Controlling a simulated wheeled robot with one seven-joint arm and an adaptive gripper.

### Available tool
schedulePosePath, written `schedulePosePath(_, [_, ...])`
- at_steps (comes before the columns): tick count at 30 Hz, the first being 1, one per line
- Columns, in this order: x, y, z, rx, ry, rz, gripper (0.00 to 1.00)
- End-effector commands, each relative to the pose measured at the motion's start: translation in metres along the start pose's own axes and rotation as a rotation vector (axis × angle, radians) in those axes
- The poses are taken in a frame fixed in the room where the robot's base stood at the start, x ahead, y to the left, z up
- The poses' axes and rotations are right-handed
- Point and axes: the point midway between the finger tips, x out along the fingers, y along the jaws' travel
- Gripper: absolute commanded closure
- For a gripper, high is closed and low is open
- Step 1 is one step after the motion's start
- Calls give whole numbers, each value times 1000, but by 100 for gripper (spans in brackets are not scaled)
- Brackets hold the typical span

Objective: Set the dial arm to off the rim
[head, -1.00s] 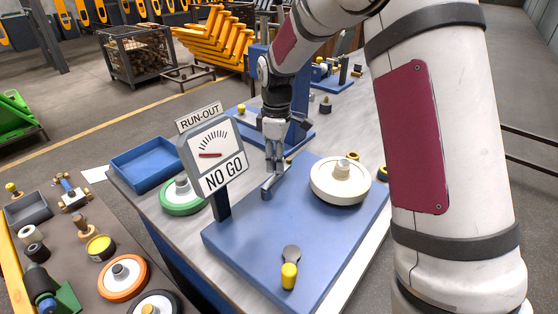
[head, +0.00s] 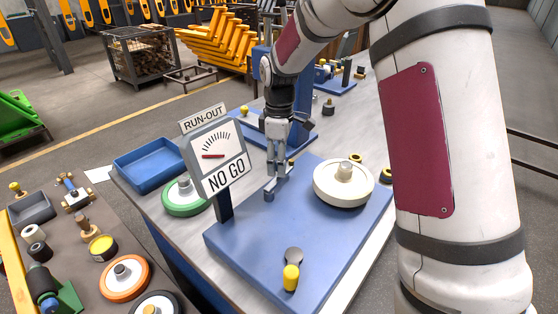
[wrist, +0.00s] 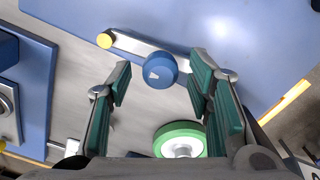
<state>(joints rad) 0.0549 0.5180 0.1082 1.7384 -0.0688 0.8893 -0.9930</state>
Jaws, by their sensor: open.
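My gripper (head: 277,174) is open just above the dial arm. In the wrist view its fingers (wrist: 161,78) stand on either side of the knob; contact cannot be told.
A RUN-OUT gauge sign (head: 213,157) reading NO GO stands left of my gripper. A green wheel (head: 182,205) and a blue tray (head: 148,183) lie beyond it. A yellow-handled lever (head: 291,278) is at the plate's front. The plate's middle is clear.

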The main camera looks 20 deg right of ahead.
Motion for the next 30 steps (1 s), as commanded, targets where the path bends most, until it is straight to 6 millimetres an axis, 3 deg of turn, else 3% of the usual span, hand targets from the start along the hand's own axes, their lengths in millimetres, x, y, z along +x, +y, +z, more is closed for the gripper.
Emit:
schedulePosePath(18, [-104, 1, -1, 0, 3, 4, 53])
schedulePosePath(30, [-117, 0, -1, -1, 2, 2, 53])
